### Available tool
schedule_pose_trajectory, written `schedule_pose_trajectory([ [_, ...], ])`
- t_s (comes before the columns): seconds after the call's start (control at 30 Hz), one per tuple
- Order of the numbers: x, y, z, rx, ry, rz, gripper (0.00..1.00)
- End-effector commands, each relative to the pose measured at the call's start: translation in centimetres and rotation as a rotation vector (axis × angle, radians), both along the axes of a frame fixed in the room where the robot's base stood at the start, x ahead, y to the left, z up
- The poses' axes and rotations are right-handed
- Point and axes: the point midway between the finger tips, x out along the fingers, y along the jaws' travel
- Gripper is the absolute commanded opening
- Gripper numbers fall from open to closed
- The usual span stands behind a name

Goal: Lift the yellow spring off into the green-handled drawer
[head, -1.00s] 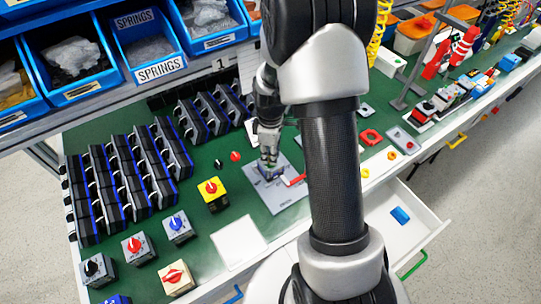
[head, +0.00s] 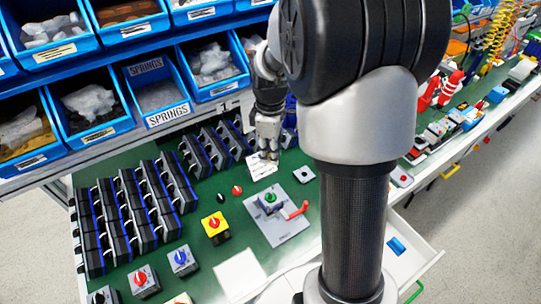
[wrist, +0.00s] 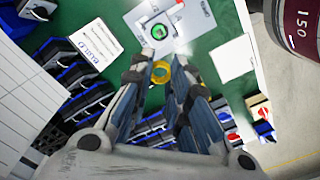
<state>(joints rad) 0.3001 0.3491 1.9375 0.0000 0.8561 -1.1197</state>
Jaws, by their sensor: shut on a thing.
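The yellow spring (wrist: 161,73) shows as a ring between my fingertips in the wrist view. My gripper (wrist: 160,80) is shut on it. In the head view my gripper (head: 265,152) is above the back part of the green bench, and the spring cannot be made out there. The grey fixture plate (head: 283,228) with a green round part (head: 270,197) and a red lever (head: 296,211) lies on the bench, apart from my gripper. The open white drawer (head: 425,258) has a green handle (head: 414,292) and a blue block (head: 397,246) inside. My arm hides part of the drawer.
Blue bins (head: 160,100) stand on a shelf behind my gripper. Rows of black-and-blue modules (head: 125,205) fill the left. A yellow switch box (head: 215,226) and other switch boxes stand at the front left. A white sheet (head: 240,273) lies flat near the front edge.

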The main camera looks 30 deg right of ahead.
Motion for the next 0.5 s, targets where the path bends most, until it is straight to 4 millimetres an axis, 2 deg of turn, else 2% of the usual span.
schedule_pose_trajectory([
  [0.33,0.02,-0.01,0.1,-0.001,-0.001,0.0,0.09],
  [0.5,0.04,-0.01,0.76,0.0,-0.001,0.0,0.09],
])
